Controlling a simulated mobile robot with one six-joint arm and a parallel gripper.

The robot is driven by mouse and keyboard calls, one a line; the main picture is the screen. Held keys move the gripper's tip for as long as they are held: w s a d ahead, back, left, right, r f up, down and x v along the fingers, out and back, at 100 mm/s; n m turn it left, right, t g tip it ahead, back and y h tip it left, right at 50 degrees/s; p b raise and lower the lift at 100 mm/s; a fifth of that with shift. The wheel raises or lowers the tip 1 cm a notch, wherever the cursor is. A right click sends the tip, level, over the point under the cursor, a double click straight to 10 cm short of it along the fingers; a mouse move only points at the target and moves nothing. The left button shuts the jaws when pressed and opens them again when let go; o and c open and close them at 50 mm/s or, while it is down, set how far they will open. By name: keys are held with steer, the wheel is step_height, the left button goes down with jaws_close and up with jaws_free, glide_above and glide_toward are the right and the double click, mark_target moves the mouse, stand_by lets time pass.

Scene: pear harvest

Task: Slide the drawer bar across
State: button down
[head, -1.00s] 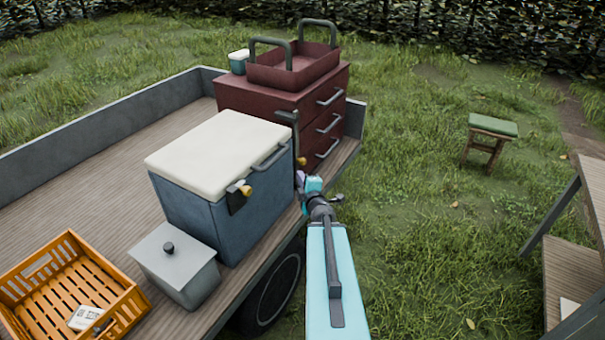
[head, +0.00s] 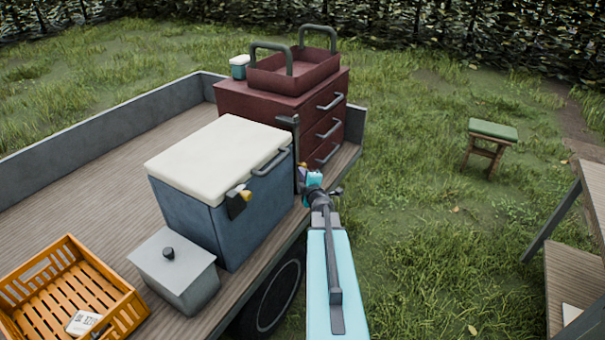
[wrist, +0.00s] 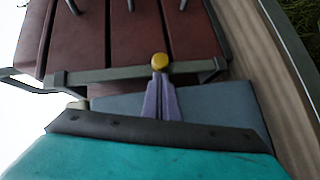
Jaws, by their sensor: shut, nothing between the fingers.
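The dark red drawer chest (head: 250,98) stands on the truck bed, its drawer fronts facing right. The upright grey drawer bar (head: 297,150) stands at the chest's near front edge. In the wrist view the bar (wrist: 110,74) runs crosswise past the drawer fronts, with a yellow knob (wrist: 160,62) on it. My gripper (head: 305,173) is by the bar's lower part. Its purple fingers (wrist: 160,80) are shut and empty, with the tips just at the knob. I cannot tell if they touch it. The bar's lower end is partly hidden in the head view.
A blue cooler (head: 235,220) with a white lid stands close left of my gripper. A grey lidded box (head: 190,285) and an orange crate (head: 125,310) are nearer. A red tray (head: 300,72) sits on the chest. Open grass lies right, with a green stool (head: 493,131).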

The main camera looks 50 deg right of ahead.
steer(key=shift+w+d+f, duration=0.1)
steer(key=shift+d, duration=0.25)
steer(key=shift+d, duration=0.1)
steer(key=shift+w+d+p, duration=0.2)
steer(key=shift+d+p, duration=0.3)
steer(key=shift+d, duration=0.35)
steer(key=shift+w+d+p, duration=0.2)
steer(key=shift+d+p, duration=0.3)
steer(key=shift+d, duration=0.35)
steer(key=shift+a, duration=0.15)
glide_toward(306, 165)
steer(key=shift+s+a+r, duration=0.55)
steer(key=shift+s+a, duration=0.3)
steer(key=shift+a, duration=1.2)
steer(key=shift+p+v, duration=0.8)
steer(key=shift+p, duration=0.3)
steer(key=shift+f, duration=0.1)
